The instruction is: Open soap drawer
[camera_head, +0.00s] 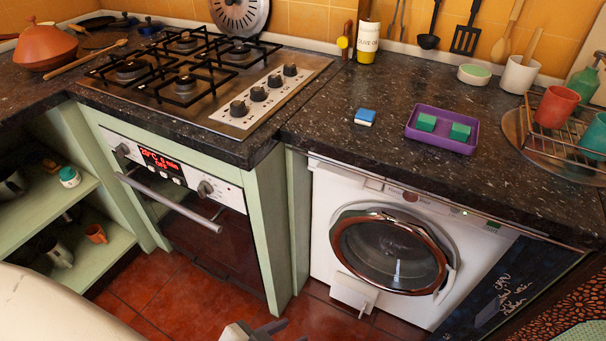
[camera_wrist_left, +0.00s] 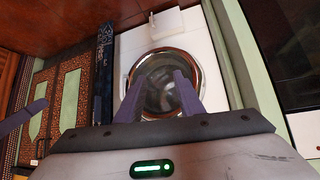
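The white washing machine (camera_head: 328,235) stands under the counter. Its soap drawer front (camera_head: 342,174) appears to be the panel at the upper left of the machine's face, and it looks flush and closed. The round door (camera_head: 392,250) below is shut. My left gripper (camera_wrist_left: 158,88) is open and empty, its two fingers spread in front of the machine in the left wrist view, which looks upside down. Its tip shows at the bottom edge of the head view (camera_head: 268,328), low and away from the drawer. The wrist view does not clearly show the drawer. My right gripper is not in view.
A white flap (camera_head: 353,292) juts out at the machine's lower left. The oven handle (camera_head: 168,203) sticks out to the left. A chalkboard panel (camera_head: 505,295) stands on the right. The counter above holds a purple tray (camera_head: 443,143) and a blue-and-white sponge (camera_head: 365,117).

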